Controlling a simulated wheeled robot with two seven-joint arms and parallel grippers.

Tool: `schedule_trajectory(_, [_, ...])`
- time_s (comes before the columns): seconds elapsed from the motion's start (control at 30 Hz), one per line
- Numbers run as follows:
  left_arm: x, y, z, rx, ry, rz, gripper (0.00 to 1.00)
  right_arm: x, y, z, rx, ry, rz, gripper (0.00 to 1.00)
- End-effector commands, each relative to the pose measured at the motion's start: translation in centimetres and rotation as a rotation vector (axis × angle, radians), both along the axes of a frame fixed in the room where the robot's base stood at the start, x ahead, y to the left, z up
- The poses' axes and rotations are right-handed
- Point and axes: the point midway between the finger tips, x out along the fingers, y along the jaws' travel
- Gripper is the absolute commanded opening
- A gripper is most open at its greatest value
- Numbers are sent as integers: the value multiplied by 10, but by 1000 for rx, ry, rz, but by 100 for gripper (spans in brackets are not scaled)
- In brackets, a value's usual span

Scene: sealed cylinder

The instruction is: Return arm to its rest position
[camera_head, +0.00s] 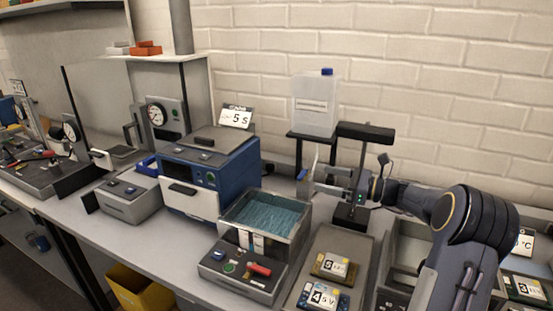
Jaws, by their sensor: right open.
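My right arm comes in from the lower right and bends to the left. My right gripper (308,181) is open, with its fingers pointing left. My left gripper does not show. I cannot make out a sealed cylinder.
A clear tank of blue water (265,216) stands on the bench behind a control box with a red handle (259,270). A blue-and-white machine (209,170) stands left of it. A grey tray (336,246) holds cards below the gripper. A yellow bin (140,290) stands below the bench.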

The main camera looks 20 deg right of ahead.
Motion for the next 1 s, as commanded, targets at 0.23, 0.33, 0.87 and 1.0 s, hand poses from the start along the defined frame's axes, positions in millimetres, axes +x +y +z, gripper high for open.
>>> schedule_trajectory(0.23, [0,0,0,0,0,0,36,-6,19,8,-66,-9,32,80])
schedule_trajectory(0.33, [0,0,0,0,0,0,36,-26,61,19,-231,-34,110,80])
schedule_trajectory(0.87, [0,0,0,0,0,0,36,-282,232,-47,-1664,-722,890,80])
schedule_trajectory(1.0, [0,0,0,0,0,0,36,-310,232,-71,-1876,-887,1015,80])
